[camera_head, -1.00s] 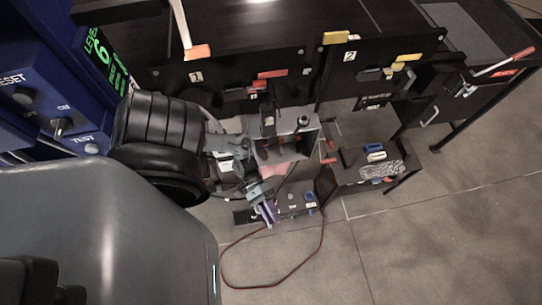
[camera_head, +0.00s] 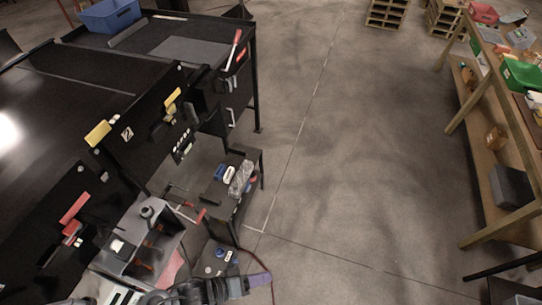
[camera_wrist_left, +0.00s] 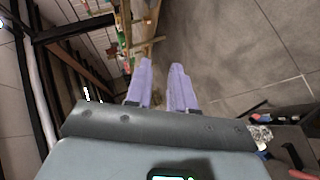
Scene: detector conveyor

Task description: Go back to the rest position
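My left gripper (camera_head: 248,284) shows at the bottom edge of the head view, with purple fingers. It is in front of the small black box on the floor (camera_head: 215,262) and right of the grey open-topped box (camera_head: 115,262). In the left wrist view the two purple fingers (camera_wrist_left: 161,68) stand apart with an empty gap between them and bare floor beyond. Nothing is held. My right gripper is not in view.
The black detector conveyor (camera_head: 95,55) fills the left, with yellow and red handles. A low black stand (camera_head: 251,160) holds a foil-like bundle (camera_head: 241,178). A wooden shelf (camera_head: 477,92) stands at the right, pallets (camera_head: 388,12) at the back. The middle floor is clear.

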